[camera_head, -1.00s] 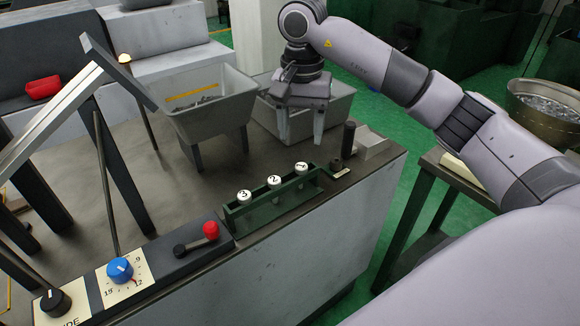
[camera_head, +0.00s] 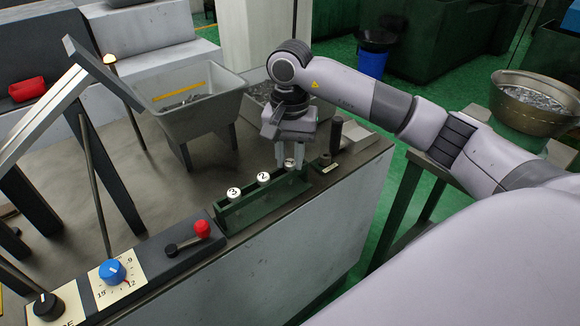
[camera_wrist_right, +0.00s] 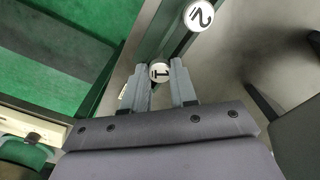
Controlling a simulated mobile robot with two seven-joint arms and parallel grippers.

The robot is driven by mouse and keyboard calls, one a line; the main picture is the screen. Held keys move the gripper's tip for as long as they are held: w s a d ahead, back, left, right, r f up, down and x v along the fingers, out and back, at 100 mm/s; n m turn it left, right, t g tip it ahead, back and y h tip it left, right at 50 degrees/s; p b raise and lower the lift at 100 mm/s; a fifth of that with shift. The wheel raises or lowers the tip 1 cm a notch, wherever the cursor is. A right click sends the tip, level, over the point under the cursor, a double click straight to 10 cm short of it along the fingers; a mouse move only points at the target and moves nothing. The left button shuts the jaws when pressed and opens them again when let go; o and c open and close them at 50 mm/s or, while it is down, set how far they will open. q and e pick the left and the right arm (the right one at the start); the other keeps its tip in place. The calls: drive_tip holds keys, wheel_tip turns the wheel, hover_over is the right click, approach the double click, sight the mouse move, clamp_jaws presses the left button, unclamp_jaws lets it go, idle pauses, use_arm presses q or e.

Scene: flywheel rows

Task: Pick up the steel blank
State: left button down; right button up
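Three round pieces with white numbered tops stand upright in a green rack (camera_head: 262,205). They are piece 1 (camera_head: 291,163), piece 2 (camera_head: 263,177) and piece 3 (camera_head: 234,192). I cannot tell from their tops which is the steel blank. My right gripper (camera_head: 292,160) points down at the rack's right end, open, with its fingers on either side of piece 1. In the right wrist view, the top of piece 1 (camera_wrist_right: 159,72) shows between the fingertips (camera_wrist_right: 161,75), and piece 2 (camera_wrist_right: 199,15) is beyond. Contact is not clear. My left gripper is out of view.
A dark upright cylinder (camera_head: 335,135) stands just right of my right gripper. A grey hopper (camera_head: 205,118) with metal pieces is behind left. A red-knobbed lever (camera_head: 202,229) and a blue dial (camera_head: 112,271) are at the bench's front left. The bench edge is close in front.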

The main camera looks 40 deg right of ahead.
clamp_jaws()
drive_tip(key=shift+r, duration=0.15)
